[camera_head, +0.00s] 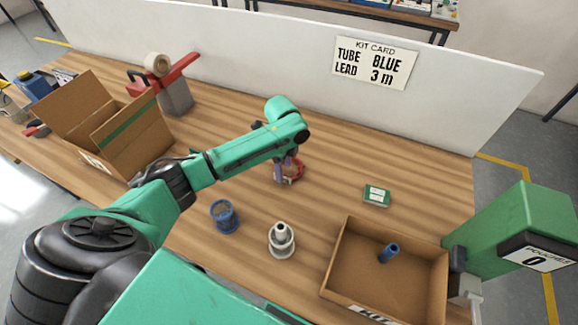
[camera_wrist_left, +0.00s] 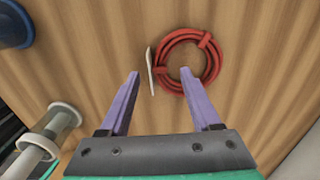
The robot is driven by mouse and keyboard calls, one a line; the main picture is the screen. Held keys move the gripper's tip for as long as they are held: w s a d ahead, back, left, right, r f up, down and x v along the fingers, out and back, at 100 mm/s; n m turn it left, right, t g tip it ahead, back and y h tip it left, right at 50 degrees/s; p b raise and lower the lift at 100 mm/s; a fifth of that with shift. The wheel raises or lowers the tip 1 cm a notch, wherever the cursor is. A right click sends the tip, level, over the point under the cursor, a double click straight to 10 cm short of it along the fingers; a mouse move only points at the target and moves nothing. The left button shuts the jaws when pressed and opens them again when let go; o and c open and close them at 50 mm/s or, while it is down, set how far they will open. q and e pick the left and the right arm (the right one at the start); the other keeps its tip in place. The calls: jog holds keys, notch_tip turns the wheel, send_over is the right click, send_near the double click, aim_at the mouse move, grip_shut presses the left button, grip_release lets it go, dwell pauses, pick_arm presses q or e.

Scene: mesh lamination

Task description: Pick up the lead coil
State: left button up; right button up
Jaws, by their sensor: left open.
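The lead coil (camera_head: 295,173) is a red ring of cable lying on the wooden bench near the middle of the head view. It shows whole in the wrist view (camera_wrist_left: 209,72), with a thin pale strip (camera_wrist_left: 150,72) at its left side. My left gripper (camera_wrist_left: 160,74) is open, with purple fingers. In the wrist view one fingertip overlaps the coil's inner opening and the other lies left of the strip. I cannot tell the height of the fingers above the coil. In the head view the left gripper (camera_head: 285,168) partly covers the coil. My right gripper is not in view.
A blue spool (camera_head: 225,217) and a white spool (camera_head: 282,242) stand nearer. A shallow box (camera_head: 345,270) holds a blue tube (camera_head: 388,252). A small green box (camera_head: 376,196), an open carton (camera_head: 135,145), a tape dispenser (camera_head: 175,95) and a white back panel (camera_head: 290,45) surround the bench space.

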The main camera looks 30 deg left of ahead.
pick_arm(q)
jog(key=shift+s+f, duration=0.1)
jog(key=shift+f, duration=0.75)
jog(key=shift+s+f, duration=0.1)
jog(key=shift+f, duration=0.35)
jog(key=c, duration=0.3)
grip_shut()
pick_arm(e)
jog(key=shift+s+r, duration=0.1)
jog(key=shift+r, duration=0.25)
pick_arm(q)
notch_tip(320, 180, up, 20)
jog(key=shift+b, duration=0.3)
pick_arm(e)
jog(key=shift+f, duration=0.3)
